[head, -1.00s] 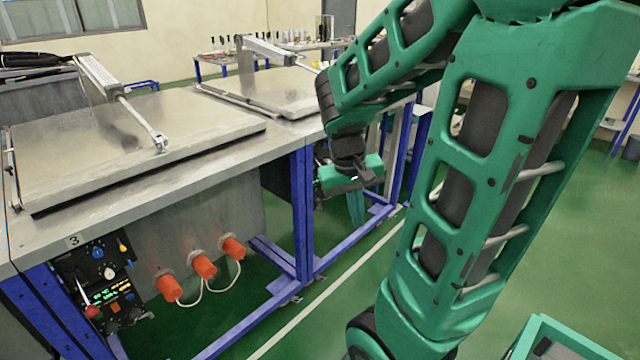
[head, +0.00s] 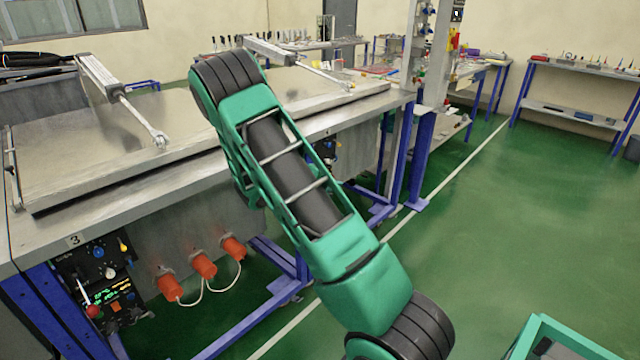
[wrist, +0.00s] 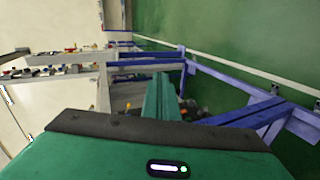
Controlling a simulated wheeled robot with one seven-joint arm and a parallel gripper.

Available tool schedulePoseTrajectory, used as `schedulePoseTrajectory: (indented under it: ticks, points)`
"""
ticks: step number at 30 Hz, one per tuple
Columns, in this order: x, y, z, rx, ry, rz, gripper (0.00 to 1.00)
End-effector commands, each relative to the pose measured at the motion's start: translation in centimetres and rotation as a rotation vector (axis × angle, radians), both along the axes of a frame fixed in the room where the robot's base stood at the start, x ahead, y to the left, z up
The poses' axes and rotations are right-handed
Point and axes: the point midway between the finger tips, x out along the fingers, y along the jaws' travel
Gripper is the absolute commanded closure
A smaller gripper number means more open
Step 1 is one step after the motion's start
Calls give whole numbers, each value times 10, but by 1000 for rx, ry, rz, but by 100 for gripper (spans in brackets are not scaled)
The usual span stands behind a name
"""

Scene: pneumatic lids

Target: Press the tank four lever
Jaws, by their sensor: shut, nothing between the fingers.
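The second tank, right of the one marked 3, has a flat metal lid (head: 300,92) and looks closed. I take it to be tank four, but its number is not readable. Part of its dark control panel (head: 326,150) shows beside my arm, with small knobs; I cannot make out the lever there. My gripper is hidden behind my arm in the head view. In the wrist view my gripper's green fingers (wrist: 160,98) are together and empty. A dark cluster with orange bits (wrist: 188,108) shows just beyond them; I cannot tell whether they touch it.
Tank three has a closed lid (head: 110,140), a panel (head: 100,285) with a red-knobbed lever, and several orange plugs (head: 204,267) below its edge. Blue frame legs (head: 420,165) stand on the right.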

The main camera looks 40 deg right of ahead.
Motion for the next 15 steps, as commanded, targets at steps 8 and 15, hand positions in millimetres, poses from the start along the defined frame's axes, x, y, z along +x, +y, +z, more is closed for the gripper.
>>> schedulePoseTrajectory:
  ticks: [8,15]
  points:
    - [68,9,-44,-249,140,247,100]
    - [99,23,-67,-366,208,378,100]
